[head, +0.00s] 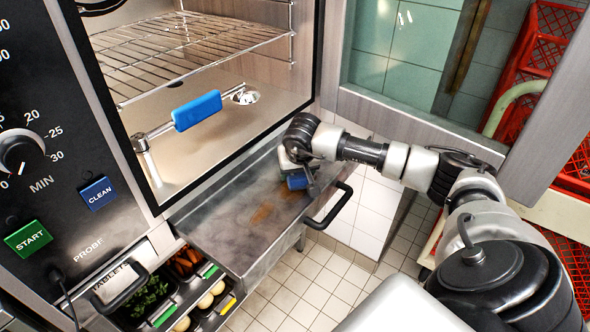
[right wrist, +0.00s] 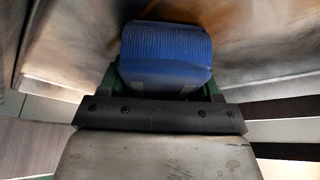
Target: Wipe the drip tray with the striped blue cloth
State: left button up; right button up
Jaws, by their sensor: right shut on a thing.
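The drip tray (head: 240,232) is a steel drawer pulled out below the oven, with brownish stains (head: 262,214) on its surface. My right gripper (head: 296,178) is over the tray's far right part. It is shut on the striped blue cloth (head: 299,182), a folded blue pad. In the right wrist view the ribbed blue cloth (right wrist: 166,48) sits between the jaws, close to the brown-stained metal (right wrist: 254,40). I cannot tell whether the cloth touches the tray. My left gripper is not in view.
The oven is open, with a wire rack (head: 175,52) and a blue-handled bar (head: 197,110) inside. The tray's black handle (head: 330,208) sticks out in front. The glass door (head: 420,60) stands open at the right. Food pans (head: 150,297) sit below left; red crates (head: 552,40) stand far right.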

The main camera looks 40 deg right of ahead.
jog(key=r, duration=0.1)
jog(key=r+p, duration=0.1)
jog(key=r, duration=0.1)
jog(key=r+p, duration=0.1)
jog(key=shift+s+r, duration=0.25)
jog(key=shift+r, duration=0.45)
jog(key=shift+d+r+p, duration=0.1)
jog(key=shift+r+p, duration=0.65)
jog(key=shift+r, duration=0.4)
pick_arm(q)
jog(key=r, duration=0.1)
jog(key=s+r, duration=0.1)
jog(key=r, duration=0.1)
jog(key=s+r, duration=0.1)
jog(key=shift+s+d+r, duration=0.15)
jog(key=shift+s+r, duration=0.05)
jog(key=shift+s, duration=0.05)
pick_arm(e)
jog(key=shift+w, duration=0.1)
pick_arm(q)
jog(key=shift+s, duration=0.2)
